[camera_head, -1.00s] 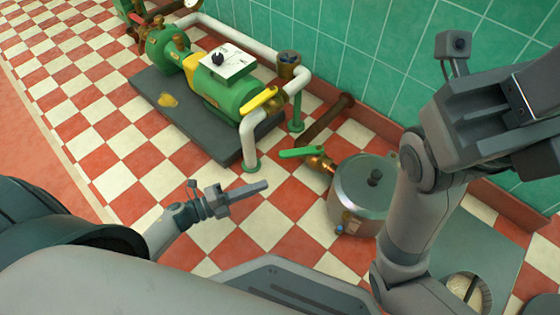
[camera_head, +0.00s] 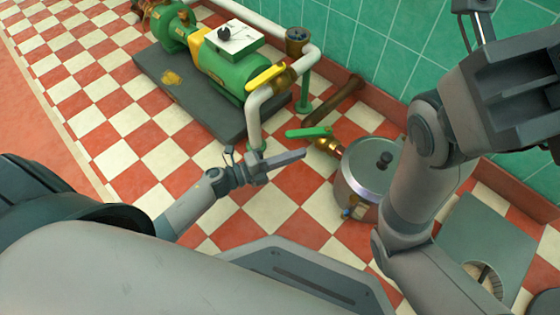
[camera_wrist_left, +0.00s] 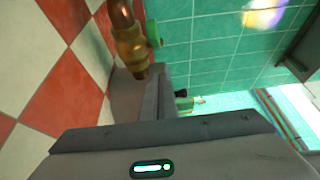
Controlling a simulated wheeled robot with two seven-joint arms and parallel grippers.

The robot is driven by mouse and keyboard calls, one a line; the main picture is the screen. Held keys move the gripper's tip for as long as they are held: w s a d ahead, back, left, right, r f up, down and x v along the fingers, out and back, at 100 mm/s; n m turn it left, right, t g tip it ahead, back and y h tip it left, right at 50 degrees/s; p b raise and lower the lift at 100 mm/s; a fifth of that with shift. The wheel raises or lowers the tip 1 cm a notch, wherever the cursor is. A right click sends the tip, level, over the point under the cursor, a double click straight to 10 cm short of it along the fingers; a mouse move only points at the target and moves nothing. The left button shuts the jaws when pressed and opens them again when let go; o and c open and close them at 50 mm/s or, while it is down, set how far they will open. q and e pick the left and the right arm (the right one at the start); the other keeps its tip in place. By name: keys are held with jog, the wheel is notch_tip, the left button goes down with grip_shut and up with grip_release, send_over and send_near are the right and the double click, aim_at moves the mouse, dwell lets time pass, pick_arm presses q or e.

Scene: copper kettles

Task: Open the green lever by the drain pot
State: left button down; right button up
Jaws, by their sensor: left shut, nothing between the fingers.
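The green lever (camera_head: 308,132) sits on a brass valve (camera_head: 328,146) at the end of a brown pipe. It points left, across the line of the pipe. The drain pot (camera_head: 352,188), grey metal with a dark lid knob, stands beside the valve. My left gripper (camera_head: 302,155) is shut and empty, just below the lever in the head view, with no clear contact. In the left wrist view, the brass valve (camera_wrist_left: 130,42) and part of the green lever (camera_wrist_left: 153,34) are beyond my fingers (camera_wrist_left: 162,85). My right arm covers part of the pot; its fingertips cannot be made out.
A green pump (camera_head: 215,65) on a dark plinth (camera_head: 160,82) stands at upper left. A yellow lever (camera_head: 266,77) sits on its white pipe (camera_head: 253,118). The green tiled wall (camera_head: 375,40) is behind. A floor plate with a round opening (camera_head: 480,245) is at lower right.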

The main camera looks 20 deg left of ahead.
aim_at(309, 133)
pick_arm(q)
jog(key=w+a+b, duration=0.1)
jog(key=w+a, duration=0.1)
jog(key=w, duration=0.1)
jog(key=shift+a, duration=0.2)
jog(key=shift+w, duration=0.1)
dwell(0.3)
